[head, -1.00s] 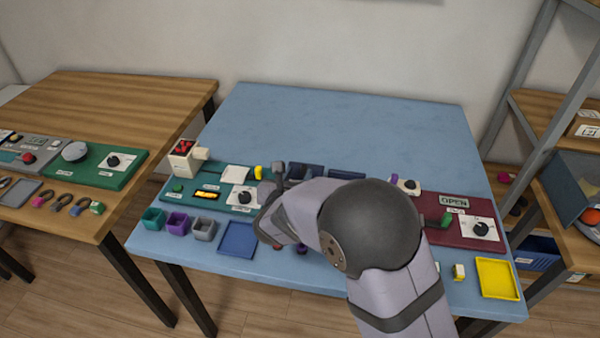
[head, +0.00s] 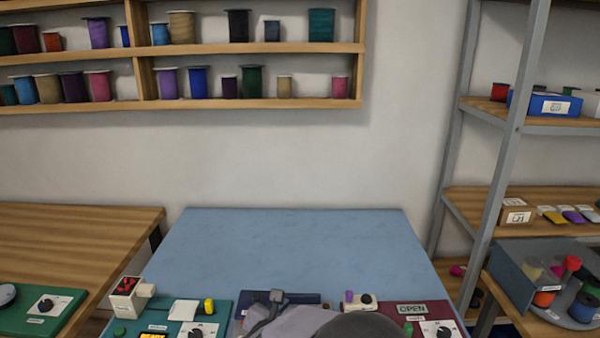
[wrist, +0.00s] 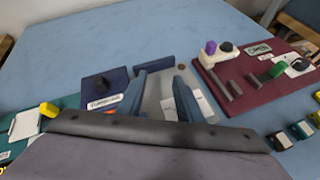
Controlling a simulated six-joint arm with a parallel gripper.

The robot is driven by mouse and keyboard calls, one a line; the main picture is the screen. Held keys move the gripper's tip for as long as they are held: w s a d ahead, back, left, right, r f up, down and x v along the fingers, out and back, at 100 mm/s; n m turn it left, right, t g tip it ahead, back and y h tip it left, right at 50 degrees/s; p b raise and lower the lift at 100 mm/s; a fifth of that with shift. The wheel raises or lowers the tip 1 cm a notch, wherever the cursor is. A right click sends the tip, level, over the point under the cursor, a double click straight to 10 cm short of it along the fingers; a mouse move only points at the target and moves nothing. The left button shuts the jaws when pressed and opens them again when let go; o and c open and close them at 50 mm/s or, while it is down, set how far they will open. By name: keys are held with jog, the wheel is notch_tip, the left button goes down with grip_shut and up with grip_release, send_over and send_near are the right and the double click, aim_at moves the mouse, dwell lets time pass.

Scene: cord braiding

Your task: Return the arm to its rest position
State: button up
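My gripper (wrist: 159,80) shows in the wrist view as two slate-blue fingers with a clear gap between them. It is open, with nothing seen held between the fingers. In the head view my grey arm (head: 300,322) shows only at the bottom edge, in front of the dark blue panel. Its fingertips cannot be made out there, and most of the arm is out of frame.
A green panel (head: 178,309) with a knob lies left of the arm, and the maroon panel (head: 408,313) lies right. The blue table's back half (head: 295,245) is clear. Spool shelves (head: 200,104) hang on the wall. A metal rack (head: 475,190) stands at right.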

jog(key=s+d+m+g+h+p, duration=0.15)
jog(key=s+d+m+g, duration=0.25)
jog(key=s+d+m, duration=0.4)
jog(key=s+d+m+g+h+p, duration=0.1)
jog(key=s+d+m+g+p, duration=0.25)
jog(key=d, duration=0.65)
jog(key=s+r+m+g+y+p, duration=0.1)
jog(key=s+m+g+y, duration=0.3)
jog(key=s+m, duration=1.2)
jog(key=m+y, duration=0.2)
jog(key=m, duration=0.1)
jog(key=shift+a+r+p, duration=0.2)
jog(key=shift+a+p, duration=0.05)
jog(key=shift+p, duration=0.15)
